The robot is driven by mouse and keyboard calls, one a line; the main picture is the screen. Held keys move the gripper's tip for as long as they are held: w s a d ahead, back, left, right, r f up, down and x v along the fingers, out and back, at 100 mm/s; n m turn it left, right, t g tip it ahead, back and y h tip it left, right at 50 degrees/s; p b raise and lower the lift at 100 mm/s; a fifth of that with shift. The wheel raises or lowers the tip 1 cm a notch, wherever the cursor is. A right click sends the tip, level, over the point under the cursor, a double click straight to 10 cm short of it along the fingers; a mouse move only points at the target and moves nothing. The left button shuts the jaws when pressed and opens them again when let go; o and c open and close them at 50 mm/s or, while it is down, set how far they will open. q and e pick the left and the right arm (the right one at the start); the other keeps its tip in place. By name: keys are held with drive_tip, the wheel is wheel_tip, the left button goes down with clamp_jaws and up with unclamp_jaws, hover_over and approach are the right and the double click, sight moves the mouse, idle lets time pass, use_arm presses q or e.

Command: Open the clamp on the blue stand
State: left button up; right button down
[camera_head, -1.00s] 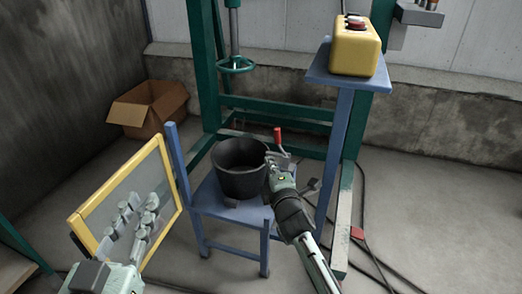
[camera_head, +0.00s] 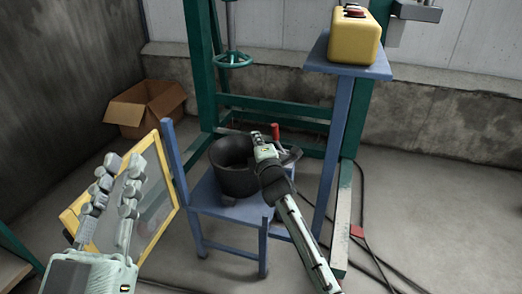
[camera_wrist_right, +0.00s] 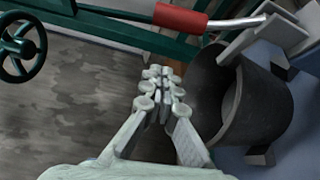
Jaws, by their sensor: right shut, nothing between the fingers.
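The blue stand (camera_head: 207,196) carries a black bucket (camera_head: 235,180). The clamp's red handle (camera_head: 275,131) stands up behind my right gripper, and most of the clamp is hidden there. In the right wrist view the red handle (camera_wrist_right: 180,17) lies across the top, with a bare metal lever (camera_wrist_right: 235,22) running right to grey clamp plates (camera_wrist_right: 275,35). My right gripper (camera_head: 258,138) is shut and empty beside the bucket's rim; its fingertips (camera_wrist_right: 162,82) are below the red handle, apart from it. My left gripper (camera_head: 122,165) is open and empty at the left.
A yellow-framed panel (camera_head: 160,215) is behind my left gripper. A green frame (camera_head: 270,113) with a handwheel (camera_head: 230,60) stands behind the stand. A yellow button box (camera_head: 354,38) sits on a blue post. A cardboard box (camera_head: 145,105) and floor cables (camera_head: 367,235) lie further out.

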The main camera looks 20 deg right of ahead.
sight(276, 140)
drive_tip(key=shift+w+d+r, duration=0.1)
drive_tip(key=shift+d, duration=0.85)
drive_tip(key=shift+w+d+r, duration=0.1)
drive_tip(key=shift+d, duration=0.85)
use_arm(q)
drive_tip(key=shift+f, duration=0.1)
use_arm(e)
drive_tip(key=shift+s, duration=0.1)
